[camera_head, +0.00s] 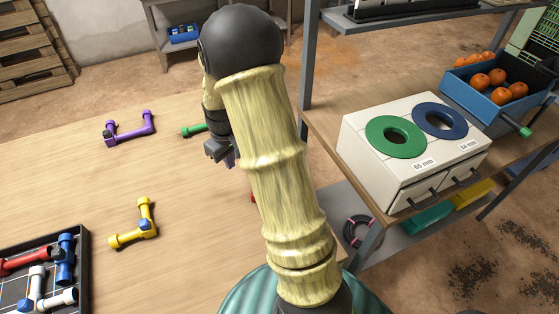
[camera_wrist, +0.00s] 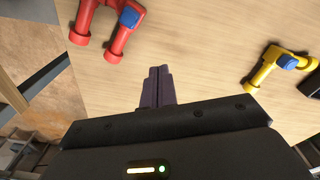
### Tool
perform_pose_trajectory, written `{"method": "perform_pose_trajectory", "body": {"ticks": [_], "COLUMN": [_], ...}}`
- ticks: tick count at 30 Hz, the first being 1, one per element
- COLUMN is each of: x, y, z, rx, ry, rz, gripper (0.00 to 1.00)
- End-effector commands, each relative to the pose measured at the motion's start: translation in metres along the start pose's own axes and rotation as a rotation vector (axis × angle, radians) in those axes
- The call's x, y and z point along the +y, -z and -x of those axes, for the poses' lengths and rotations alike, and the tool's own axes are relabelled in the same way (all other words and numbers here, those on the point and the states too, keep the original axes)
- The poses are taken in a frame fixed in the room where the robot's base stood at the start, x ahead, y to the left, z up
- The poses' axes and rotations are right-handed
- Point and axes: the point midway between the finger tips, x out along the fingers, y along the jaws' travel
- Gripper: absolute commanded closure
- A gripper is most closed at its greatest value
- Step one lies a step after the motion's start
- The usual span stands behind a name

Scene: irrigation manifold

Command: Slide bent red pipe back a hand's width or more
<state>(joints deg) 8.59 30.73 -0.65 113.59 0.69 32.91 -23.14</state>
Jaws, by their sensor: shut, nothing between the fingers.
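The bent red pipe (camera_wrist: 122,38) shows at the top left of the wrist view, lying on the wooden table with a blue fitting (camera_wrist: 130,17) at its bend. In the head view my arm hides most of it; only a small red bit (camera_head: 253,197) shows beside the arm. My gripper (camera_wrist: 159,72) is shut and empty, its purple fingers together. In the wrist view the fingertips are apart from the red pipe, below and to the right of it. In the head view my gripper (camera_head: 230,160) is partly hidden by the arm, over the table.
A yellow bent pipe (camera_head: 146,222), a purple one (camera_head: 131,134) and a green one (camera_head: 193,130) lie on the table. A dark tray (camera_head: 84,270) at the lower left holds red, blue and white pipes. A shelf post (camera_head: 309,60) and a white drawer box (camera_head: 365,160) stand right.

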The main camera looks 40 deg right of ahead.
Motion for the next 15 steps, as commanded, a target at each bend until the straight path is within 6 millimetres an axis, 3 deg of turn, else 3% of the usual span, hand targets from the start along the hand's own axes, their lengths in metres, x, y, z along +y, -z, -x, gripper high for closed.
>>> {"method": "perform_pose_trajectory", "body": {"ticks": [6,15], "x": [-0.041,-0.088], "y": [-0.04,-0.105], "z": [0.039,0.072], "rx": [0.063,0.149], "ry": [-0.016,-0.02], "rz": [-0.076,-0.185], "gripper": [1.0,1.0]}}
